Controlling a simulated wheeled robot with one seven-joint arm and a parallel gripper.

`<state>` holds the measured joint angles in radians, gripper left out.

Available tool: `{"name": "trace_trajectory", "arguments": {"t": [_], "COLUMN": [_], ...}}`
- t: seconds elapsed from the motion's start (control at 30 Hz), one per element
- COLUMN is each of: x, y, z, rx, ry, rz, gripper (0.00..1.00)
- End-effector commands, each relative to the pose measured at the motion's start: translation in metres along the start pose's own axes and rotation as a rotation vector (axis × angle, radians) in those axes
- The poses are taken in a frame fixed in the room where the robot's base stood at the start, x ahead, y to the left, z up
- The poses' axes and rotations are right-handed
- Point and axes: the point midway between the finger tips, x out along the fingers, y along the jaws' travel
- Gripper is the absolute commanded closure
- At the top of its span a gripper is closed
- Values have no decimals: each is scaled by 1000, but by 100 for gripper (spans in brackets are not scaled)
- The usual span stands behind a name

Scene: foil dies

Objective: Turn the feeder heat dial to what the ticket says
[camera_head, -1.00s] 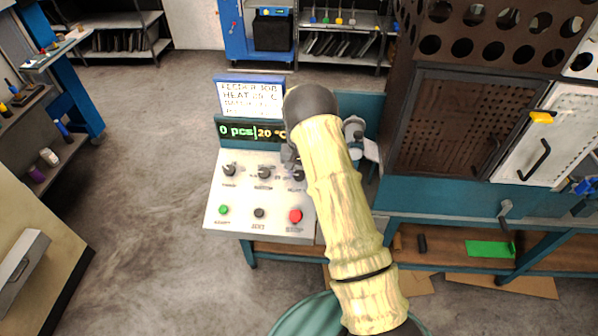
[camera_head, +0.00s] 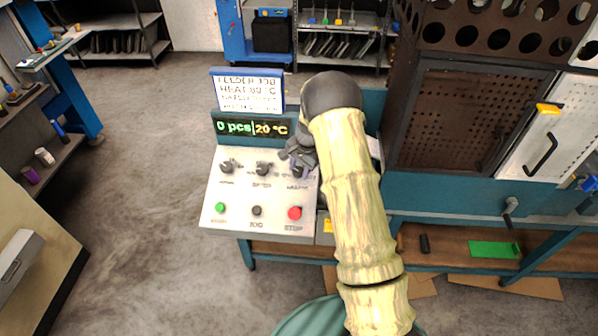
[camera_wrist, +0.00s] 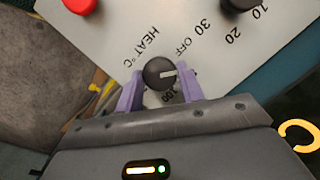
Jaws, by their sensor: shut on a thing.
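My gripper (camera_wrist: 160,76) is shut on the black heat dial (camera_wrist: 157,70), with a purple finger on each side. The dial's white mark points right in the wrist view; OFF is printed above it, and a partly hidden number shows below. In the head view the dial (camera_head: 298,171) is the rightmost of three knobs, and my gripper (camera_head: 297,157) partly covers it. The ticket (camera_head: 249,94) has a heat line that seems to read 80 °C, but it is blurred. The display (camera_head: 252,128) reads 0 pcs and 20 °C.
The sloped white panel (camera_head: 238,190) also carries two other knobs, a green button (camera_head: 220,207), a black button (camera_head: 257,210) and a red stop button (camera_head: 295,213). A brown perforated cabinet (camera_head: 470,125) stands close on the right. Open floor lies to the left.

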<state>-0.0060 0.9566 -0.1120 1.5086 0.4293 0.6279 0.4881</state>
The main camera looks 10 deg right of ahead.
Motion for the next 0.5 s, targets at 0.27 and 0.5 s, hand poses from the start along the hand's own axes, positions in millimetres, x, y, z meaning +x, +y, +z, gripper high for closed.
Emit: {"name": "trace_trajectory", "arguments": {"t": [0.27,0.5], "x": [1,0], "y": [1,1], "z": [0,0], "rx": [231,365], "ry": [0,0], "rz": [-78,-122], "gripper": [85,85]}}
